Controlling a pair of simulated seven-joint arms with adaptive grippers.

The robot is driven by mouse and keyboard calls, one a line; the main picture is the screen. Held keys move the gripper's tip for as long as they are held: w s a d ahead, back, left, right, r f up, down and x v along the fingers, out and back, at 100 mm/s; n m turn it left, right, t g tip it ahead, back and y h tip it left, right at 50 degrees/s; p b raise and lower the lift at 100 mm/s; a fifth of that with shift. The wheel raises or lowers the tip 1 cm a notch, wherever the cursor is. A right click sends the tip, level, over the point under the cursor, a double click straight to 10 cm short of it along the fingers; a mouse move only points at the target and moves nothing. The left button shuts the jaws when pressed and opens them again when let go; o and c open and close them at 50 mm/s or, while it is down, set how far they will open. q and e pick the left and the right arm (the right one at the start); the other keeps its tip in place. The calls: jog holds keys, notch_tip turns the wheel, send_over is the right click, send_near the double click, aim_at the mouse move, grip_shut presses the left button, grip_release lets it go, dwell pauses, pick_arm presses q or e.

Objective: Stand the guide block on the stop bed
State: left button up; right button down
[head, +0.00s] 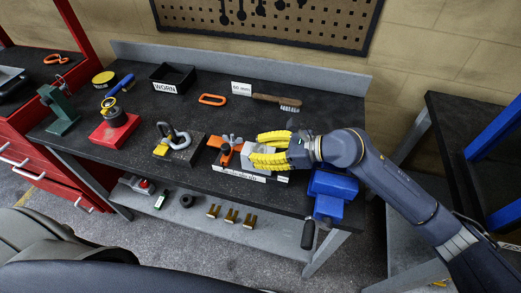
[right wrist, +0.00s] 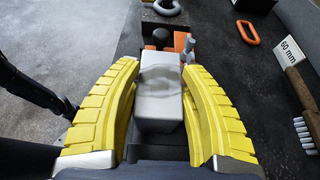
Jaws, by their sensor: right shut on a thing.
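The guide block is a light grey block (right wrist: 160,95) between my yellow fingers in the right wrist view; it also shows in the head view (head: 247,154). My right gripper (head: 262,149) is shut on it, with a finger on each side. The block is over or on a low bed with a pale strip along its front (head: 238,173), which I take to be the stop bed. An orange part (head: 226,153) is just left of the block. The fingers hide much of the bed, and I cannot tell whether the block touches it. My left gripper is not in view.
A blue vise (head: 332,187) is at the bench's right front, close to my right arm. A shackle on a dark block (head: 178,142) is left of the bed. A wire brush (head: 275,101), orange link (head: 212,99) and black bin (head: 173,77) are behind.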

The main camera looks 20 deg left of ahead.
jog(key=c, duration=0.8)
grip_release()
jog(key=shift+f, duration=0.15)
jog(key=shift+o, duration=0.2)
jog(key=shift+r, duration=0.2)
jog(key=v, duration=1.2)
